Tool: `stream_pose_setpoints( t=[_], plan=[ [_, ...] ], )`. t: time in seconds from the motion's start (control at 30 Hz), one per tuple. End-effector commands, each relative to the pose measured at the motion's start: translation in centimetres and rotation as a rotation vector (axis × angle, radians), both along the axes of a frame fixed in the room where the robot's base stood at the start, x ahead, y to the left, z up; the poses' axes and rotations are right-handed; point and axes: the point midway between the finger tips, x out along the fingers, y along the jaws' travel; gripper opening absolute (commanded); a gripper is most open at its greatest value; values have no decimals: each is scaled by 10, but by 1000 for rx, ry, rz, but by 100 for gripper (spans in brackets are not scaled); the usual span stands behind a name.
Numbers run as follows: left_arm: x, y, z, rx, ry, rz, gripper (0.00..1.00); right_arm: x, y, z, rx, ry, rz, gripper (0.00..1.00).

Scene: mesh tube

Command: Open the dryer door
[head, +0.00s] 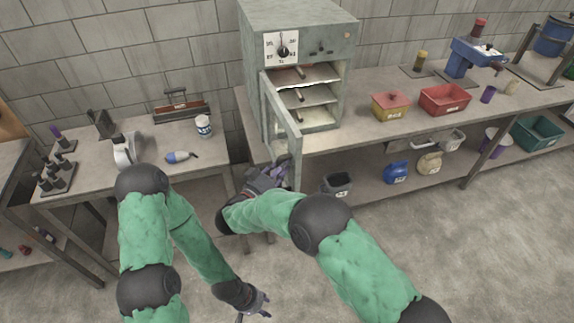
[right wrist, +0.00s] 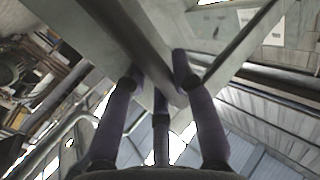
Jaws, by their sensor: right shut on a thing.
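The dryer (head: 335,45) is a grey metal cabinet with a dial at its top, standing on the bench. Its door (head: 283,112) stands open, swung out toward me from the cabinet's left side, and the inner shelves show. My right gripper (head: 277,172) is at the lower free edge of the door. In the right wrist view the purple fingers of this gripper (right wrist: 160,95) close around the door's metal edge (right wrist: 150,50). My left gripper (head: 257,303) is low in the head view, over the floor, with its fingers spread and empty.
The right bench (head: 375,130) carries a yellow box (head: 391,105) and a red bin (head: 444,99). A dark bin (head: 338,184) and other containers sit on its lower shelf. The left bench (head: 100,165) holds a bottle, a jar and tools. The floor in front is clear.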

Motion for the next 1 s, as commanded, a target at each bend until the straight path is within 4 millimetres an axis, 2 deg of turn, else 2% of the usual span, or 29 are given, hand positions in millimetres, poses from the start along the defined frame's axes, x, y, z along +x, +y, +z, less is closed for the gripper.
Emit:
stream_pose_setpoints(
  t=[0.57,0.6,0.67,1.0],
  plan=[
    [0,0,1,0,0,0,40,-4,5,-5,-8,10,-2,0],
    [0,0,1,0,0,0,40,-4,5,-5,-9,9,-2,37],
    [0,0,1,0,0,0,40,-4,5,-5,-8,8,-1,51],
    [0,0,1,0,0,0,40,-1,6,0,-2,0,1,51]
  ],
)
